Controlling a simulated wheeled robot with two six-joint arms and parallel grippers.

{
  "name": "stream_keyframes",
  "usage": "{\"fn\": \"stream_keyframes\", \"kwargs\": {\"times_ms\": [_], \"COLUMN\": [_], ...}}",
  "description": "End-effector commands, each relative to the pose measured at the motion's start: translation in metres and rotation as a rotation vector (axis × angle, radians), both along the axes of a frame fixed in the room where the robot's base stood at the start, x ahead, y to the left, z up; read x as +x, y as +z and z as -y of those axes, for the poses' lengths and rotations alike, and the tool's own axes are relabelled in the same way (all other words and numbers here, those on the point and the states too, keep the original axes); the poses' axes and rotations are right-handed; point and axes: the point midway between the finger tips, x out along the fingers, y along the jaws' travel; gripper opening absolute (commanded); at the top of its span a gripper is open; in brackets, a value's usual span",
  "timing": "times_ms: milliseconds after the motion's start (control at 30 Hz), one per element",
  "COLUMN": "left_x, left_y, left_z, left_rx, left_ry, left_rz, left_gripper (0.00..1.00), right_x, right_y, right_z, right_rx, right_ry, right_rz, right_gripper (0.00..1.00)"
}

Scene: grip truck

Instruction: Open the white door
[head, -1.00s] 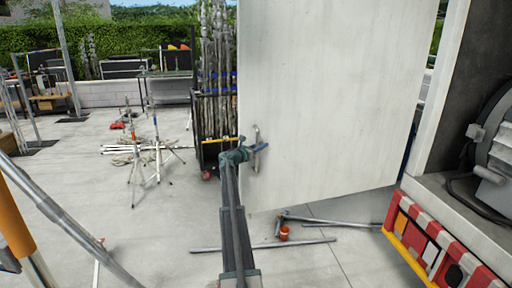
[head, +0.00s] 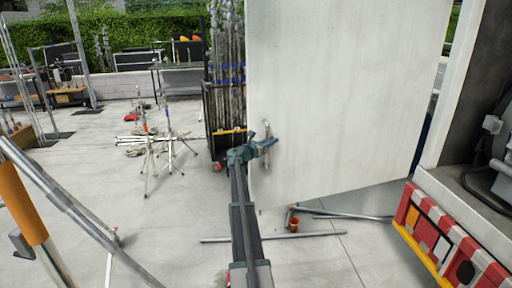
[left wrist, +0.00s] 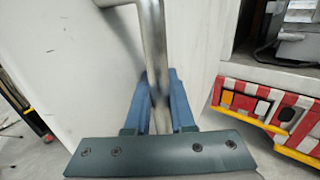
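The white door (head: 345,95) hangs at the truck's rear and stands swung out from the truck body. Its metal handle (head: 267,146) is near its left edge, low on the panel. My left gripper (head: 262,146) reaches it from below. In the left wrist view, the handle's bar (left wrist: 157,65) runs between the two blue fingers of my left gripper (left wrist: 160,108), which close in on both sides of it. The door's panel (left wrist: 75,60) is just behind. My right gripper is not in view.
The truck's striped rear bumper (head: 445,238) is at the right. Metal poles (head: 300,237) and a small orange cup (head: 294,225) lie below the door. A dark cart (head: 226,115) of poles stands behind its left edge. Light stands (head: 150,155) are at left; open pavement lies between.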

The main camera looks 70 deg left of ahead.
Motion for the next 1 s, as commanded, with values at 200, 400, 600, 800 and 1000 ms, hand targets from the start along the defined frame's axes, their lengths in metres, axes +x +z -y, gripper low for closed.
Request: {"fn": "stream_keyframes", "kwargs": {"times_ms": [200,400,600,800,1000], "left_x": [-0.075,-0.086,-0.088,-0.088,-0.088], "left_y": [-0.001,-0.001,-0.001,-0.001,-0.001], "left_z": [0.000,0.016,0.021,0.021,0.021], "left_rx": [0.000,-0.001,-0.002,-0.002,-0.002], "left_ry": [0.035,-0.027,-0.045,-0.047,-0.047], "left_rz": [-0.006,-0.005,-0.006,-0.006,-0.006], "left_gripper": [0.35,0.35,0.35,0.35,0.35], "right_x": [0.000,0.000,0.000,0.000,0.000], "right_y": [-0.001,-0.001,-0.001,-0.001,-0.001], "right_z": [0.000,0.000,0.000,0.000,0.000], "right_rx": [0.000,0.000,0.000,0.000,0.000], "right_ry": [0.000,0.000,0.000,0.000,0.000], "right_rz": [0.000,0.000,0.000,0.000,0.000], "right_gripper": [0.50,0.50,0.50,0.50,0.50]}}
